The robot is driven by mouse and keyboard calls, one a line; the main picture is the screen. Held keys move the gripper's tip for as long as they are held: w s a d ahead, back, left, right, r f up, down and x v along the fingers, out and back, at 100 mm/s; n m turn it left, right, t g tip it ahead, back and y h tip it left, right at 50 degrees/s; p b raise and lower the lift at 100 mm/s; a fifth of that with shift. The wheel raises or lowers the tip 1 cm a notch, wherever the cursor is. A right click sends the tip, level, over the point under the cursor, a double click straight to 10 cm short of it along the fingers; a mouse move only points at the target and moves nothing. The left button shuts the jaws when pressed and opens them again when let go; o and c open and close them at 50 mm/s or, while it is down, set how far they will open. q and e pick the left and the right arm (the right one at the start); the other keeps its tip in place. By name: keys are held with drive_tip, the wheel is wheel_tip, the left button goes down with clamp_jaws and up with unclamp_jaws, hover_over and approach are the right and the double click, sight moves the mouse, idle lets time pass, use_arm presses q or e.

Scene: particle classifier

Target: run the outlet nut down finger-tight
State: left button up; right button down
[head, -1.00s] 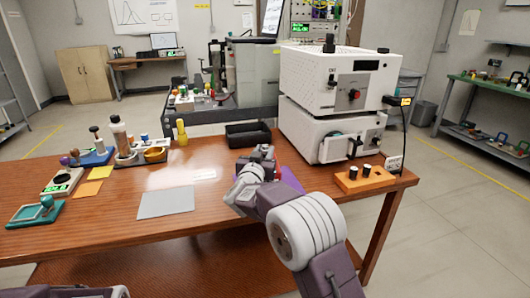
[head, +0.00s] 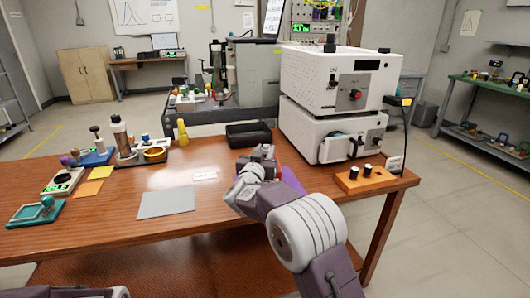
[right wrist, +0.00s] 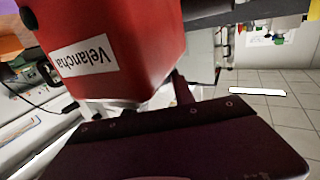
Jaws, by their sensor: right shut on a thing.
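My right gripper (head: 262,152) is low over the table, just left of the lower white instrument box (head: 325,139) and in front of a black tray. The outlet nut cannot be picked out in either view. In the right wrist view, a red block (right wrist: 125,40) with a white "Velancha" label fills the upper left, above a dark plate with screws. Fingertips are not clear there. My left gripper is not in view; only part of my left arm shows at the bottom left.
The black tray (head: 248,134) lies behind my right gripper. An upper white box (head: 318,73) is stacked on the lower one. An orange block (head: 362,180) with black knobs is at the right edge. A grey mat (head: 166,202) lies left, with open wood around it.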

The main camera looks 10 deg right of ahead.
drive_tip(key=shift+r, duration=0.1)
drive_tip(key=c, duration=1)
unclamp_jaws()
drive_tip(key=shift+c, duration=0.2)
drive_tip(key=v, duration=0.2)
drive_tip(key=shift+s+a, duration=0.2)
drive_tip(key=b+v, duration=0.2)
drive_tip(key=b, duration=0.2)
drive_tip(key=b+v, duration=0.2)
drive_tip(key=b, duration=0.2)
drive_tip(key=b+v, duration=0.2)
drive_tip(key=b, duration=0.2)
drive_tip(key=shift+d+f, duration=0.1)
drive_tip(key=shift+f, duration=0.3)
drive_tip(key=shift+s+r+b, duration=0.3)
drive_tip(key=shift+b, duration=0.1)
